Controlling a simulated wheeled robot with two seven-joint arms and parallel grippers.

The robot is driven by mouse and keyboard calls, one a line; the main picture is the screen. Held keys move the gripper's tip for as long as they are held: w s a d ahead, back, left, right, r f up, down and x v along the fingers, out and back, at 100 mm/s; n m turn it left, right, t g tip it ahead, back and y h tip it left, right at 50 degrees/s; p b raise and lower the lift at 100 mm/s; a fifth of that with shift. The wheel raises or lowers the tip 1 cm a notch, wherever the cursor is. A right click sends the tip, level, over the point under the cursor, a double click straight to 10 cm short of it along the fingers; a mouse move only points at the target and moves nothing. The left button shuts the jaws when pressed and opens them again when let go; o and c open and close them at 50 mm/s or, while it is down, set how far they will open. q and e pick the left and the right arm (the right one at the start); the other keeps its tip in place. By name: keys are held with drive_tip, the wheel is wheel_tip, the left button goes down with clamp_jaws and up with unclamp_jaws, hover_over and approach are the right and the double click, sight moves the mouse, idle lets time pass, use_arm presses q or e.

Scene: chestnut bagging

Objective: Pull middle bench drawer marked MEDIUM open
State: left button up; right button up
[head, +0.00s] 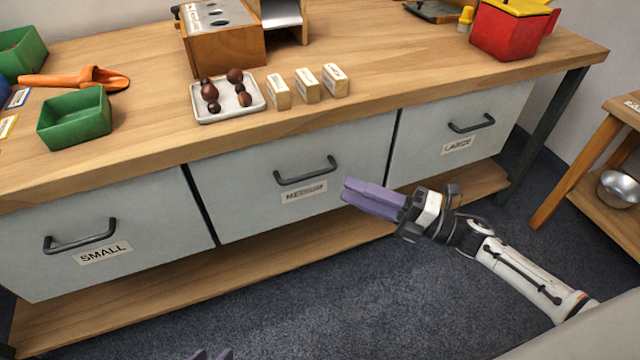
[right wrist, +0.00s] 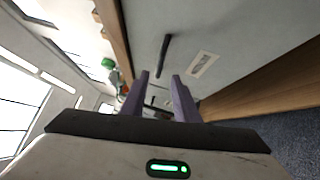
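The middle drawer (head: 245,195) in the bench front is closed. It has a dark bar handle (head: 305,172) and a label reading MEDIUM (head: 304,192) under it. My right gripper (head: 345,190) is just right of and slightly below that handle, apart from it, in front of the bench. In the right wrist view its two purple fingers (right wrist: 160,80) are spread with nothing between them. A handle (right wrist: 164,52) and label (right wrist: 203,65) show beyond them, seemingly those of the middle drawer. Only the fingertips of my left gripper (head: 213,354) show at the bottom edge, apart from each other.
Closed drawers marked SMALL (head: 100,240) and LARGE (head: 450,130) flank it. A lower shelf (head: 270,257) runs below the drawers. On the benchtop are a white tray (head: 202,113) of chestnuts, small labelled blocks (head: 306,87) and a green bin (head: 75,120).

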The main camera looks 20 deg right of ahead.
sight(320, 179)
drive_tip(key=b+x, duration=0.1)
drive_tip(key=x, duration=0.7)
drive_tip(key=shift+w+a, duration=0.1)
clamp_jaws()
